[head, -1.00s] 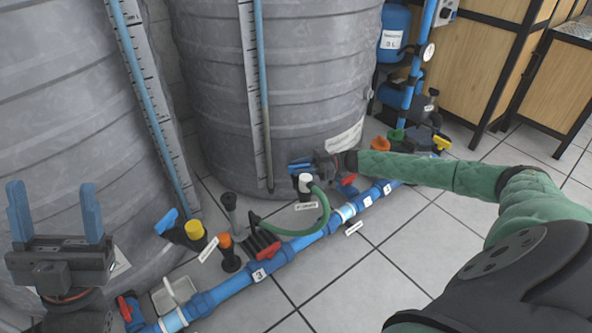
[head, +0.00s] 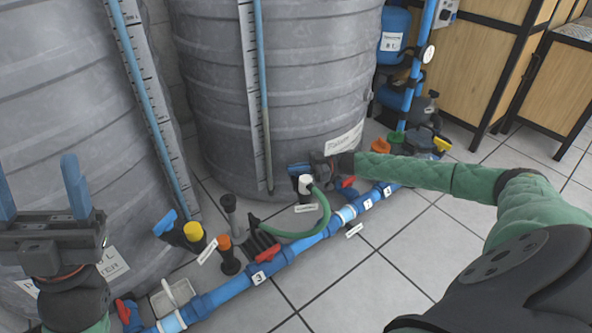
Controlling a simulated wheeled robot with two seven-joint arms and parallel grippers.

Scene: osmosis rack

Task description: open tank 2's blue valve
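The grey middle tank (head: 285,90) stands at the back. My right gripper (head: 300,169) is low at its front, with its blue fingertips pointing left beside the white-capped fitting (head: 305,184). The fingers overlap from this angle, so I cannot see the gap between them. A blue valve handle at that spot cannot be told apart from the blue fingers. Another blue valve handle (head: 165,223) shows at the foot of the left tank (head: 70,110), next to a yellow cap. My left gripper (head: 40,190) is open and empty in front of the left tank.
A blue pipe (head: 225,291) with numbered labels runs along the floor in front of the tanks. A green hose (head: 322,222), red-handled valves and an orange-capped fitting (head: 225,245) crowd beside it. The tiled floor (head: 380,270) at the front is clear.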

